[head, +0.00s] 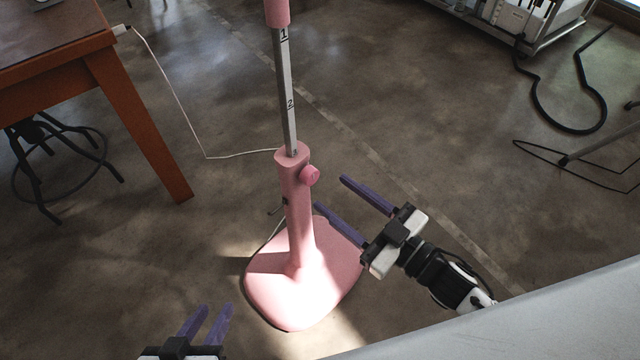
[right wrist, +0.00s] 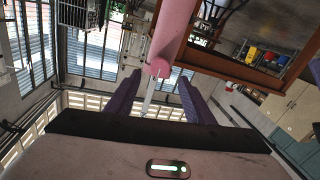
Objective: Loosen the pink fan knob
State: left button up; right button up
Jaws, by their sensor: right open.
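The pink fan stand (head: 298,215) is upright on the floor, with a grey numbered pole (head: 287,95) rising from its lower tube. The round pink knob (head: 311,175) sticks out from the right side of that tube's top. My right gripper (head: 330,192) is open and empty, its purple fingers pointing at the stand, slightly right of and below the knob, apart from it. In the right wrist view the knob (right wrist: 160,68) shows just beyond the gap between the fingertips. My left gripper (head: 216,307) is open and empty at the bottom left, away from the stand.
A brown wooden table (head: 85,60) with a stool (head: 55,150) below stands at the left. A white cable (head: 180,100) runs across the floor to the stand. A wheeled cart (head: 530,25) and black hose (head: 575,125) are at the back right. Floor around the stand is mostly clear.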

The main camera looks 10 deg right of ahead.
aim_at(313, 178)
jog(key=x, duration=0.4)
jog(key=shift+w+a+b, duration=0.15)
jog(key=shift+w+b, duration=0.05)
jog(key=shift+b, duration=0.1)
jog(key=shift+w+a, duration=0.25)
jog(key=shift+w, duration=0.15)
pick_arm(q)
jog(key=shift+w+d, duration=0.1)
jog(key=shift+d, duration=0.05)
jog(key=shift+w, duration=0.1)
pick_arm(e)
jog(key=shift+c, duration=1.2)
jog(key=c, duration=0.8)
